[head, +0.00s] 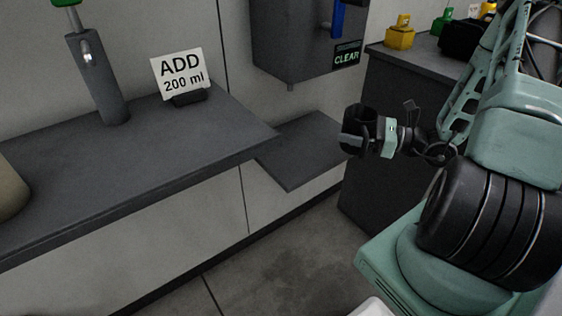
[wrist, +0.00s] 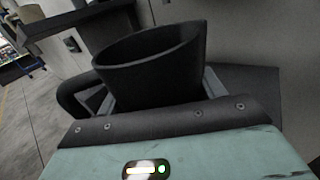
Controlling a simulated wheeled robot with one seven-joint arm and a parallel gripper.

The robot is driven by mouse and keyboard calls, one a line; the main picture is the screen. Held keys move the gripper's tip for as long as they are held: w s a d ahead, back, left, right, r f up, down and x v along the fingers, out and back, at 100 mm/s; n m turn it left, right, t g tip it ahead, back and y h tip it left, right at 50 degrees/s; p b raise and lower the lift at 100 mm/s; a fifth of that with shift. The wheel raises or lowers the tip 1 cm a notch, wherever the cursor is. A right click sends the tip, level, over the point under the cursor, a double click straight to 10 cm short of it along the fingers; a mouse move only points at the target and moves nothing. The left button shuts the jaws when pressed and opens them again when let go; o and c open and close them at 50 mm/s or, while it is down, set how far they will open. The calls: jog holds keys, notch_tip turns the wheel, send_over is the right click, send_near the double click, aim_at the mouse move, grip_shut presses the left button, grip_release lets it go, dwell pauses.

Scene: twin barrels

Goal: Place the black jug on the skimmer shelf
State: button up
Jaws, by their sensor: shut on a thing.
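The black jug (head: 354,118) is in my gripper (head: 367,137), at the centre right of the head view. In the wrist view the jug (wrist: 150,68) stands between the two fingers (wrist: 160,98), its open mouth up and its handle at the left. The inside looks dark, and I cannot tell whether it holds anything. A low dark shelf (head: 296,158), under the box marked CLEAR (head: 300,35), looks like the skimmer shelf. Its visible top is bare. The jug overlaps the shelf's right end in the head view; I cannot tell the gap between them.
A higher, longer counter (head: 150,150) at the left bears a dark cylinder (head: 97,80) and an "ADD 200 ml" sign (head: 180,75). A dark cabinet (head: 385,120) stands behind my gripper, with a yellow container (head: 400,35) on top. The floor (head: 290,250) in front is clear.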

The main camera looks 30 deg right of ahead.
jog(key=shift+w+d+f+m+t+h+b, duration=0.1)
jog(key=shift+d+f+m+t+h+b, duration=0.1)
jog(key=shift+f+h+b, duration=0.35)
jog(key=shift+w+d+f+m+t+h+b, duration=0.1)
jog(key=shift+d+f+m+h+b, duration=0.2)
jog(key=shift+f, duration=0.4)
jog(key=shift+w+a, duration=0.2)
jog(key=shift+a, duration=0.1)
jog(key=b+x, duration=0.4)
jog(key=x, duration=1.2)
jog(key=shift+w+a+r, duration=0.2)
jog(key=shift+w+a, duration=0.05)
jog(key=shift+w, duration=0.05)
jog(key=shift+w+a+f+b, duration=0.1)
jog(key=shift+f+b, duration=0.45)
jog(key=shift+f, duration=0.3)
jog(key=shift+w+a+f+b, duration=0.15)
jog(key=shift+f+b, duration=0.4)
jog(key=shift+f, duration=0.35)
jog(key=shift+d, duration=0.1)
jog(key=shift+f, duration=0.15)
jog(key=o, duration=1.1)
jog(key=shift+c, duration=0.2)
